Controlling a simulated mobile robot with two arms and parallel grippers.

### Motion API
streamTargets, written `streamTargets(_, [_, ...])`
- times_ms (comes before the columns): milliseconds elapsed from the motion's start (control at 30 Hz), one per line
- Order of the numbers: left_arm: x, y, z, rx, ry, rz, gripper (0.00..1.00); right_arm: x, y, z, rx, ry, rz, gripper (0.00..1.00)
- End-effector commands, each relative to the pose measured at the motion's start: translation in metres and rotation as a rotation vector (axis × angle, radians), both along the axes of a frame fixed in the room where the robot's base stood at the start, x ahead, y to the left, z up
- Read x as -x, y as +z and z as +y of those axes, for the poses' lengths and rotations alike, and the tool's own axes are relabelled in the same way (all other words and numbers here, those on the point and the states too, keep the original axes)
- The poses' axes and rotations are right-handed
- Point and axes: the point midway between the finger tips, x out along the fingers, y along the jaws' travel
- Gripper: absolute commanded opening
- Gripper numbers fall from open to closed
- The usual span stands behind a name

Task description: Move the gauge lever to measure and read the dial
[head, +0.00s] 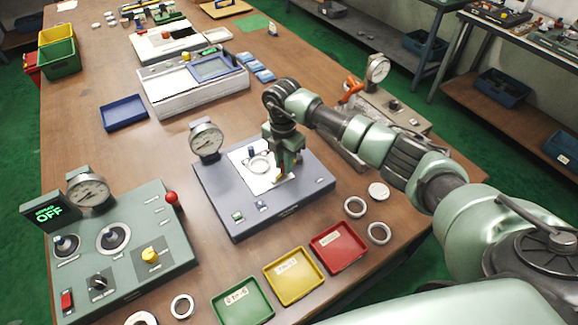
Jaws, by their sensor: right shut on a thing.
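The gauge stands mid-table as a grey-blue base (232,213) with a white plate on top. Its round dial (206,139) stands at the back left of the base; the needle is too small to read. A metal ring (259,163) lies on the white plate. My right gripper (284,170) reaches down over the right side of the plate, beside the ring. It is shut on the gauge lever, which its fingers mostly hide. My left gripper is not in view.
Green (243,302), yellow (293,276) and red (339,247) trays stand in front of the gauge. Loose rings (355,207) lie at right and front left. A control box (120,250) reading OFF stands at left; a blue tray (124,113) lies behind.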

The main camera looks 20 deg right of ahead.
Motion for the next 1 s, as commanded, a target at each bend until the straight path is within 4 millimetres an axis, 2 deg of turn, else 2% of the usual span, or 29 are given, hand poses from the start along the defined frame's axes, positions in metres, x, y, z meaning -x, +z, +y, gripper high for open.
streamTargets(400, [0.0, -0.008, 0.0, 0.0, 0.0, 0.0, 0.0, -0.019, 0.002, 0.005, 0.001, -0.26, -0.007, 0.0])
streamTargets(1000, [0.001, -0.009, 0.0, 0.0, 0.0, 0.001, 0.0, -0.023, 0.003, 0.005, 0.0, -0.33, -0.008, 0.0])
